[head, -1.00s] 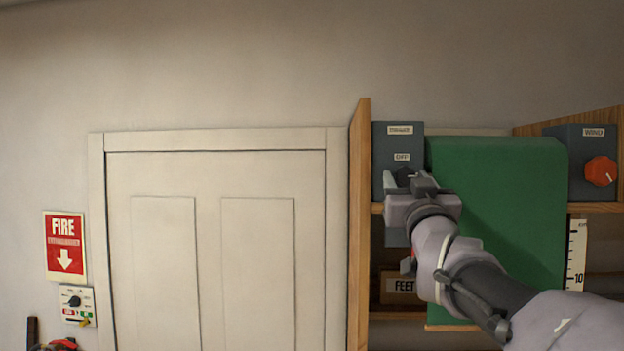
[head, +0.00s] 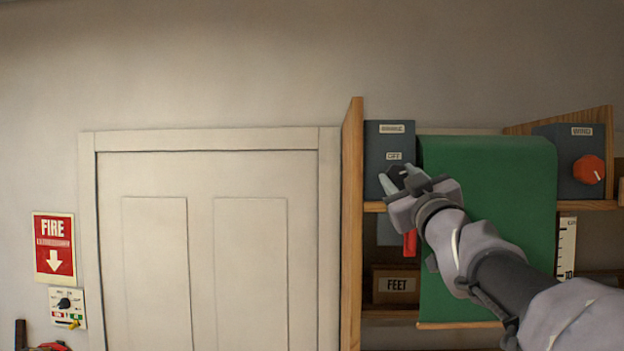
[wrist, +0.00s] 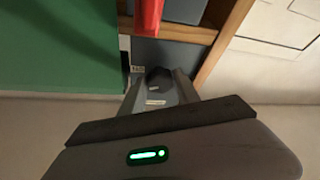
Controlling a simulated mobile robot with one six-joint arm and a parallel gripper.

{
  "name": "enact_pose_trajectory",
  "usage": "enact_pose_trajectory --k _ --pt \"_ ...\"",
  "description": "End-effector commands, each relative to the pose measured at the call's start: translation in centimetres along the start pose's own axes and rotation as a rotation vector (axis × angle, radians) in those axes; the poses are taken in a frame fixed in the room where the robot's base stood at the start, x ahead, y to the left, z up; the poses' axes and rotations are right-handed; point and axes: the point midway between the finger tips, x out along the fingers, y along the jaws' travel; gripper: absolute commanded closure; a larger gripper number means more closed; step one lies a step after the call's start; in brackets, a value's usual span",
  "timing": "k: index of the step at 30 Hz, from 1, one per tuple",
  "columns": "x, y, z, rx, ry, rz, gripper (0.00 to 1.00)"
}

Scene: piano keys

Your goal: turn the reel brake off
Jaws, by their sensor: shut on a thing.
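The brake box (head: 375,145) is a blue-grey box at the left end of the shelf, with a label at its top that seems to read BRAKE and an OFF label (head: 394,156) lower down. Its dark knob (head: 396,171) is partly hidden by my gripper (head: 399,181). In the wrist view the dark knob (wrist: 158,77) lies between the two fingers of my gripper (wrist: 160,88), which is shut on it. The pointer direction of the knob is not clear.
A green sheet (head: 487,215) hangs right of the box. A wooden side panel (head: 352,230) stands close on the left. A red part (head: 410,243) hangs below the box, above a FEET box (head: 395,285). A WIND box (head: 562,150) with a red knob (head: 588,169) is farther right.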

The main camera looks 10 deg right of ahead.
Motion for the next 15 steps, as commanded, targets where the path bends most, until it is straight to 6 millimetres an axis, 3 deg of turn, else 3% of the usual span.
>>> enact_pose_trajectory --k 15 --pt "0.23 0.64 -0.42 -0.451 -0.003 -0.188 1.00"
